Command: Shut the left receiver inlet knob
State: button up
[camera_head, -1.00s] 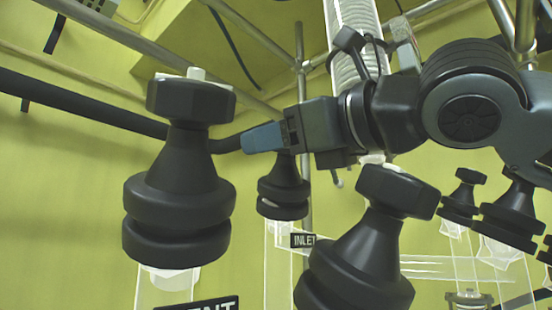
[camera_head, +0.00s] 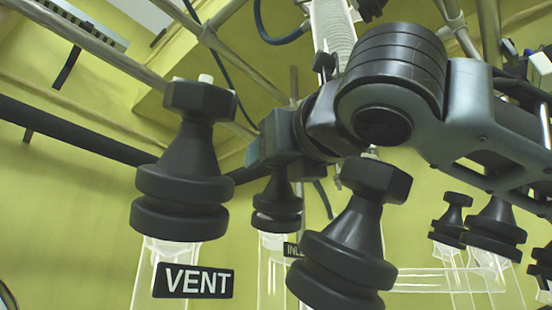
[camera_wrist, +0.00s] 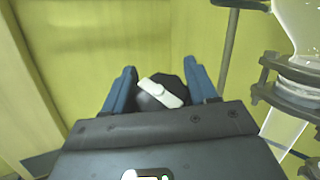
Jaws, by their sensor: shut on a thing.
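The left receiver inlet knob (camera_head: 277,205) is a black, flared knob behind the INLET label (camera_head: 292,250), which is partly covered. My gripper (camera_wrist: 161,82) has its blue fingers on both sides of the knob's black head (camera_wrist: 165,82), which carries a white pointer bar (camera_wrist: 161,93) lying aslant. The gripper is shut on the knob. In the head view its body hides the knob's top, and the fingertips cannot be made out.
A black knob (camera_head: 185,180) with a VENT label (camera_head: 193,281) stands close at the left. Another large black knob (camera_head: 350,240) stands in front on the right. Metal rods cross overhead. Glassware with clamps (camera_wrist: 285,90) is at the right in the wrist view.

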jog(key=shift+f, duration=0.1)
jog(key=o, duration=1)
jog(key=shift+c, duration=0.2)
